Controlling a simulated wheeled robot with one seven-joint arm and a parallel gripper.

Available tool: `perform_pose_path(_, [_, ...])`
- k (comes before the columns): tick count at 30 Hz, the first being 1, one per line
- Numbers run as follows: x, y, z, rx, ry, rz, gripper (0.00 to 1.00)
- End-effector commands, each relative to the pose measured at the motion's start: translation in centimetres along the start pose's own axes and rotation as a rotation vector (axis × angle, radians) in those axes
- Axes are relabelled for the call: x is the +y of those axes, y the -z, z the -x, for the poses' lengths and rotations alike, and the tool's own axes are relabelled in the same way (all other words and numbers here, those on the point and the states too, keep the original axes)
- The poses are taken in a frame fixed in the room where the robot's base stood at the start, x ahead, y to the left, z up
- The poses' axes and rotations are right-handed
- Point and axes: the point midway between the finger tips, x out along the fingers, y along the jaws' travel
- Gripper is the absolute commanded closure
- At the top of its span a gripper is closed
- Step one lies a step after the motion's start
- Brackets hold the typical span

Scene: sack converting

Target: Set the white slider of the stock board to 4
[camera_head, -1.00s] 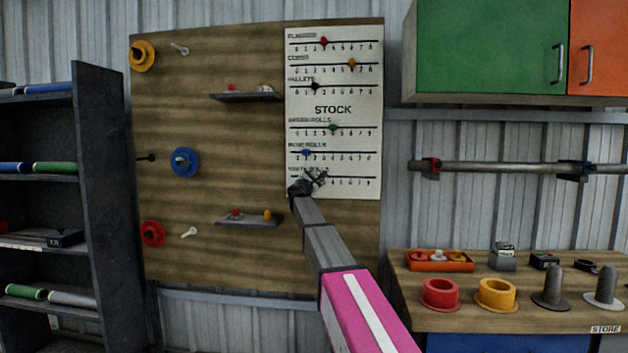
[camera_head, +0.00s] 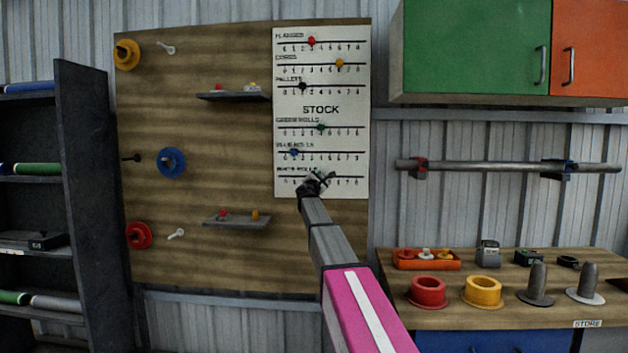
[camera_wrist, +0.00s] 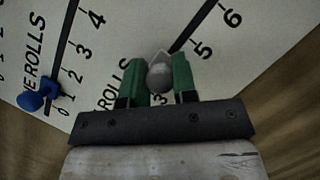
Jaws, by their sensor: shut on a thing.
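The stock board (camera_head: 345,108) is a white sheet with several slider rows, fixed to the wooden panel. My gripper (camera_head: 316,182) is at its lowest row, the white rolls row. In the wrist view, the green fingers of my gripper (camera_wrist: 157,66) are shut on the white slider's pale round knob (camera_wrist: 160,78). A 3 shows just below the knob, and 5 and 6 lie to its upper right. The 4 of this row is hidden by the fingers, so the exact reading cannot be told. In the head view my gripper hides the white slider.
The blue slider (camera_head: 294,152) sits near the low end of the row above, also at left in the wrist view (camera_wrist: 34,98). A small shelf (camera_head: 238,221) juts out left of my arm. The workbench (camera_head: 450,318) with flanged rings stands at right.

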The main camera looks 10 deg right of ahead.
Motion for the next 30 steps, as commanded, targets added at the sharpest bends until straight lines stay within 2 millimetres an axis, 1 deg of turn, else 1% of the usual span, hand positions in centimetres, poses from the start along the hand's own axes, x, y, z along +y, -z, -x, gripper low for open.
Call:
perform_pose_path(4, [0.0,0.1,0.1,0.001,0.0,-0.001,1.0])
perform_pose_path(5, [0.0,0.1,0.1,0.001,0.0,-0.001,0.67])
perform_pose_path(6, [0.0,0.1,0.1,0.001,0.0,-0.001,0.54])
perform_pose_path(7, [0.0,0.1,0.1,0.001,0.001,-0.001,0.48])
perform_pose_path(16, [0.0,0.1,0.1,0.001,0.0,-0.001,0.48])
perform_pose_path(20, [0.0,0.0,0.7,0.001,0.0,-0.001,0.48])
perform_pose_path(23, [0.0,0.0,1.7,0.001,0.0,-0.001,0.48])
perform_pose_path(26, [-0.1,-0.1,3.2,0.001,0.0,-0.001,0.48])
perform_pose_path(30, [-0.1,-0.1,5.8,0.001,0.0,-0.001,0.48])
